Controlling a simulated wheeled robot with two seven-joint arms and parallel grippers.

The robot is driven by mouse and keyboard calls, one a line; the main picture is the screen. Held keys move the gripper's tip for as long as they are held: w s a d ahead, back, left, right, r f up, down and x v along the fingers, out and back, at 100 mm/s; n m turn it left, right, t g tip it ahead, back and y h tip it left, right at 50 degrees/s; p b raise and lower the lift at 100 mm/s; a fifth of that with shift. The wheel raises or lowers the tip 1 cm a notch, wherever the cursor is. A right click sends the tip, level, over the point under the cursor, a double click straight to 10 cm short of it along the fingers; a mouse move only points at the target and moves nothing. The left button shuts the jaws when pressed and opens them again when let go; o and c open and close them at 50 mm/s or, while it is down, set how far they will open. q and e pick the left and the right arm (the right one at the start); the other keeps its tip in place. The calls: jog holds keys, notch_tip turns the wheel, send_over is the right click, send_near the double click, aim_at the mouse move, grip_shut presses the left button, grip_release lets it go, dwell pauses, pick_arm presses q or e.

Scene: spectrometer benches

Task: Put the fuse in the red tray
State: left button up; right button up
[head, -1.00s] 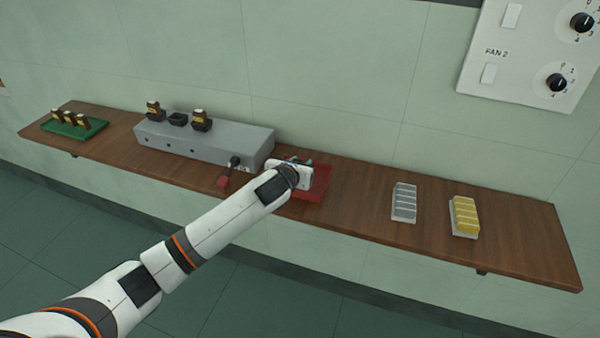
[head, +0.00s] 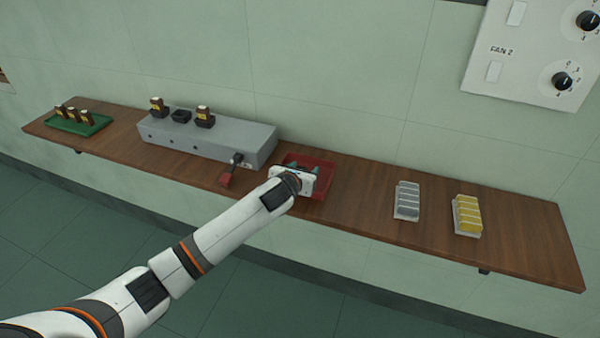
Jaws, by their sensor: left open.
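The red tray (head: 325,165) lies on the wooden shelf just right of the grey fuse box (head: 205,140). My left gripper (head: 303,168) is over the tray, its fingers open and pointing away from me. A small dark shape shows between the fingers at the tray; it may be a fuse, but the gripper hides most of it. On the box, a fuse (head: 157,104) stands in the left socket and another fuse (head: 204,113) in the right socket. The middle socket (head: 181,116) is empty. My right gripper is not in view.
A green tray (head: 90,128) with several brown fuses is at the shelf's left end. A red-handled lever (head: 229,174) sticks out from the box front. A grey block set (head: 407,201) and a yellow block set (head: 467,214) stand to the right. Bare shelf lies between.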

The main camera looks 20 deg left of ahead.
pick_arm(q)
jog(key=v, duration=1.2)
jog(key=shift+r, duration=0.15)
